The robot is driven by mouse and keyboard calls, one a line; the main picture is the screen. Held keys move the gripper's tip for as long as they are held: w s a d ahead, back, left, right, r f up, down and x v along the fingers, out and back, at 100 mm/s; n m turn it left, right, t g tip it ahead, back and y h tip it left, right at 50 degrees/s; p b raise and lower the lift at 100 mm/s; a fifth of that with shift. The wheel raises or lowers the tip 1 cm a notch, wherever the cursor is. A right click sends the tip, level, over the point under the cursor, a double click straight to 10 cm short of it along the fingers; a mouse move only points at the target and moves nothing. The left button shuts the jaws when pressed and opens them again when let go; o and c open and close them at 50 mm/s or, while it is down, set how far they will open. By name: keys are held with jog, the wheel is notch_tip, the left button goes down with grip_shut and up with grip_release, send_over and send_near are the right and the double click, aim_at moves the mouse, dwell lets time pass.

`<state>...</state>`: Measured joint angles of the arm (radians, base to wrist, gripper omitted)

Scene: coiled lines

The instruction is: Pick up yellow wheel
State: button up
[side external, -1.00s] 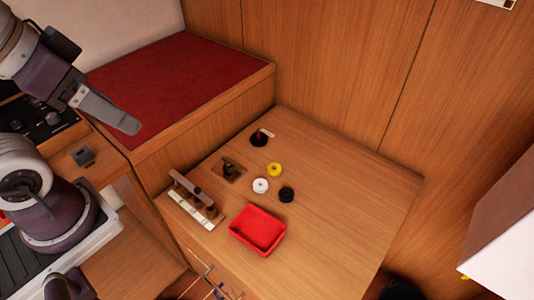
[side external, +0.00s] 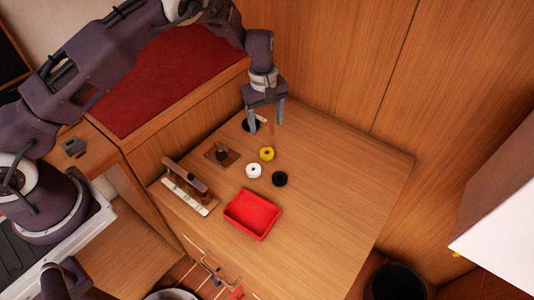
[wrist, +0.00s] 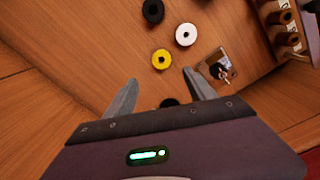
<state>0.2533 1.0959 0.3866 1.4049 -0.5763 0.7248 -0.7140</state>
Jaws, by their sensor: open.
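The yellow wheel (side external: 267,154) lies flat on the wooden tabletop, next to a white wheel (side external: 254,170) and a black wheel (side external: 279,178). My gripper (side external: 265,128) is open and empty, pointing down above the far side of the table, just behind the yellow wheel. In the wrist view, the yellow wheel (wrist: 161,59) sits beyond the gap between my open fingers (wrist: 160,88), clear of both.
A red tray (side external: 252,214) stands nearer the front. A wooden rack (side external: 188,187) and a small plate with a dark fitting (side external: 221,155) are on the left. A dark round base (side external: 251,125) sits by my fingers. The table's right side is clear.

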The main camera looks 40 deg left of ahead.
aim_at(267, 149)
jog(key=shift+n, duration=0.3)
notch_tip(267, 149, down, 12)
jog(key=shift+d+f, duration=0.1)
grip_shut()
